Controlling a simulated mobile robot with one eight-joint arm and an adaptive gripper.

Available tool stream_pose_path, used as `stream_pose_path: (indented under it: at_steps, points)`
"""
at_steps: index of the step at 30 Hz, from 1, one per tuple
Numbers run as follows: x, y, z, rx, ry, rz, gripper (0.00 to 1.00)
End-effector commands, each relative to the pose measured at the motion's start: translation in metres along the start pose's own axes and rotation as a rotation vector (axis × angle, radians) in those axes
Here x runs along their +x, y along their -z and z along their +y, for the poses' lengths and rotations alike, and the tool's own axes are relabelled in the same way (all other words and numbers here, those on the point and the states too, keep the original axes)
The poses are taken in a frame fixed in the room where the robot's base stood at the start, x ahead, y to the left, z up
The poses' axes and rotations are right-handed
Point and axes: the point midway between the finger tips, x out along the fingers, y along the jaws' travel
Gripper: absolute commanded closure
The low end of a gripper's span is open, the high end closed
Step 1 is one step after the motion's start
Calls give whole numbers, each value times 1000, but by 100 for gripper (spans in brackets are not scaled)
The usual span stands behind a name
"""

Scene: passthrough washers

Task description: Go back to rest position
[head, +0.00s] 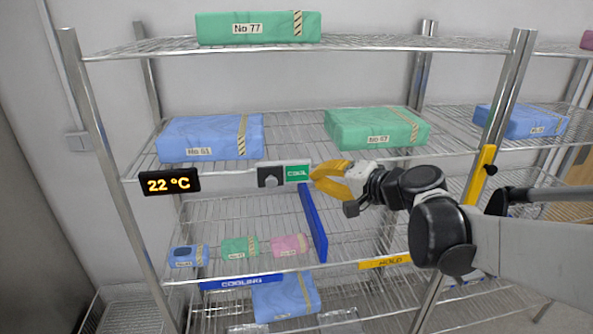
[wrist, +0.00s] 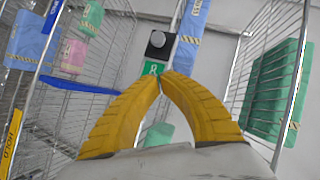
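My gripper (head: 314,177) has yellow fingers and is raised in front of the wire rack, level with the shelf holding the large packs. In the wrist view its fingertips (wrist: 162,74) meet, with nothing seen between them. A grey panel with a black knob (head: 268,177) and a green label reading COOL (head: 297,174) is just left of the fingertips in the head view. In the wrist view the knob (wrist: 159,44) and part of the green label show beyond the fingertips. Whether the fingers touch the panel cannot be told. My arm reaches in from the right.
A 22 °C display (head: 170,182) hangs at the rack's left. Blue pack No 61 (head: 210,138), a green pack (head: 377,128) and pack No 77 (head: 258,28) lie on shelves. A blue divider (head: 313,222) stands below my gripper. A rack post (head: 505,90) is near my arm.

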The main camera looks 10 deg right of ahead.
Motion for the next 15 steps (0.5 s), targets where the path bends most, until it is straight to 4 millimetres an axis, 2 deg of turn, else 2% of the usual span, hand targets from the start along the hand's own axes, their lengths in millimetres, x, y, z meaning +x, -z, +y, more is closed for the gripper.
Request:
stream_pose_path:
  at_steps: [1,6,15]
  points:
    - [-7,1,0,1,-1,2,100]
    - [-17,0,0,2,0,1,100]
    - [-18,0,0,1,0,0,100]
